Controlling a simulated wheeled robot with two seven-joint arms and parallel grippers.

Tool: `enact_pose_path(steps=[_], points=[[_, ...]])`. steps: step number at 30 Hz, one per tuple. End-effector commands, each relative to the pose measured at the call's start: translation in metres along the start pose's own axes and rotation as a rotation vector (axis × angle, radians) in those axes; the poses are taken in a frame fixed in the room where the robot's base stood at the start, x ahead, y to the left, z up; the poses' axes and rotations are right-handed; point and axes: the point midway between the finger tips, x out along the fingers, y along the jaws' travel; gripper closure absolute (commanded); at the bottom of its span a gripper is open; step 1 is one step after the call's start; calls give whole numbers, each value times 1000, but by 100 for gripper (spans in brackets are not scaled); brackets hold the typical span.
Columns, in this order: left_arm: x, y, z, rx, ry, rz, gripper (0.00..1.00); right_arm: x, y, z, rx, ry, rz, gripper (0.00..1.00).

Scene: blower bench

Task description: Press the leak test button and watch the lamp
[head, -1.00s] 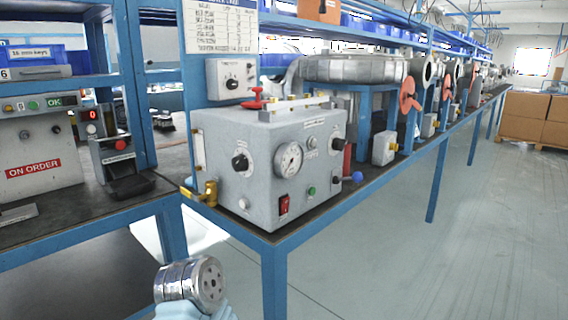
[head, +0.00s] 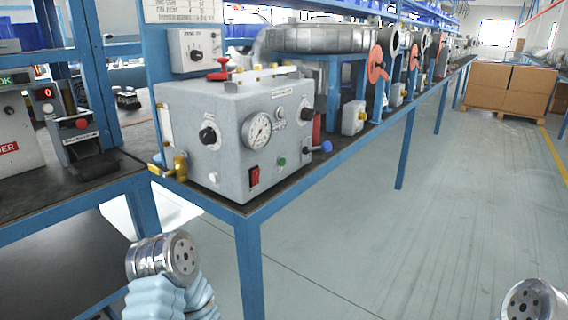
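The grey test box (head: 205,130) stands on the near corner of the bench. The labels are too small to read. Only parts of my arms show, low in the picture and apart from the box. Neither gripper's fingers are in view.
A brass valve with a yellow handle (head: 178,168) sticks out at the box's left. A blue-knobbed lever (head: 325,146) sticks out at its right. A control box (head: 195,50) hangs above. The aisle floor (head: 400,250) is clear, with cardboard boxes (head: 505,88) farther back.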

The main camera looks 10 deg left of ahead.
Motion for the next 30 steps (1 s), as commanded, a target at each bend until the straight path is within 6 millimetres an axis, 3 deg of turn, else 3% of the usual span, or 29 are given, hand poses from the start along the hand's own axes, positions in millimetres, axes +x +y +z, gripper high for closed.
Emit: enact_pose_path(steps=[1, 5, 30], points=[[0, 0, 0, 0, 0, 0, 80, 0, 0, 0, 0, 0, 0, 57], [0, 0, 0, 0, 0, 0, 99, 0, 0, 0, 0, 0, 0, 57], [0, 0, 0, 0, 0, 0, 100, 0, 0, 0, 0, 0, 0, 57]])
